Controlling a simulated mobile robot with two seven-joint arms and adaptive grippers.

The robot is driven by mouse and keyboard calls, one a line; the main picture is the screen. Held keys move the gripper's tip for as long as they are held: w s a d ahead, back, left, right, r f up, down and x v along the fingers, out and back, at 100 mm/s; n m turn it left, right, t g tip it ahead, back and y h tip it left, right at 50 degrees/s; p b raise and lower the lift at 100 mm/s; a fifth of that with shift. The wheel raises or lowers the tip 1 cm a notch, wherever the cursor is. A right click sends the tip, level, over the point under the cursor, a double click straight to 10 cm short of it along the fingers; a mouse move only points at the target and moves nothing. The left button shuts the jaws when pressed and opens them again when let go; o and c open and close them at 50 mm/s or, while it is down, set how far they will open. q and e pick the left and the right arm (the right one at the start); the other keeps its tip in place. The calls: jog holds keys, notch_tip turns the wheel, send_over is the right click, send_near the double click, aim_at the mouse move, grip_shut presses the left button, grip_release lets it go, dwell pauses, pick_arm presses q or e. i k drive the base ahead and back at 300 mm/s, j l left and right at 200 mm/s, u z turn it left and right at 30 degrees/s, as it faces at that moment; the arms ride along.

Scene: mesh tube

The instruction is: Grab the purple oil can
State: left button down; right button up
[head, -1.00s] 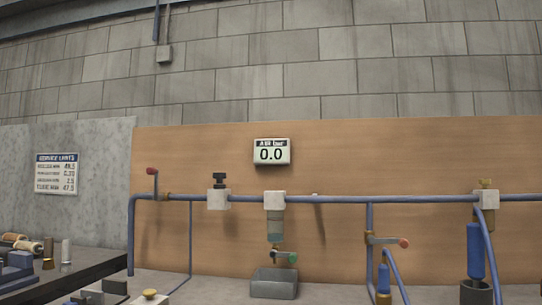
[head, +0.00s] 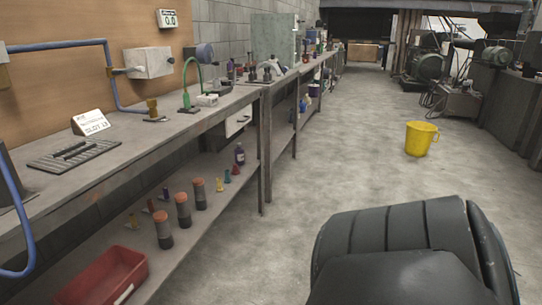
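A small purple bottle-like container (head: 240,154), possibly the oil can, stands on the lower shelf under the workbench, at the far end of a row of small items. It is too small to make out a spout. Other bluish-purple items (head: 303,103) stand on a shelf farther back, too small to tell apart. Neither gripper is in view. A dark rounded part at the bottom right looks like my own arm.
The workbench (head: 190,124) runs along the left wall. Its lower shelf holds a red bin (head: 103,276) and several orange-topped cylinders (head: 183,211). A yellow bucket (head: 420,139) stands on the floor. Machinery lines the right side; the aisle between is largely clear.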

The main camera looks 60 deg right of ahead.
aim_at(239, 152)
jog(key=z, duration=1.85)
jog(key=i+l+z, duration=0.5)
jog(key=i, duration=0.3)
jog(key=i+l+z, duration=0.1)
jog(key=i+z, duration=0.3)
jog(key=i, duration=1.2)
jog(key=i+u, duration=0.15)
jog(key=i, duration=0.7)
jog(key=i+l+u, duration=0.15)
jog(key=i, duration=0.7)
jog(key=i+u, duration=0.3)
jog(key=u, duration=0.2)
jog(key=i+u, duration=0.35)
jog(key=u, duration=0.15)
jog(key=i+l+u, duration=0.25)
jog(key=u, duration=0.25)
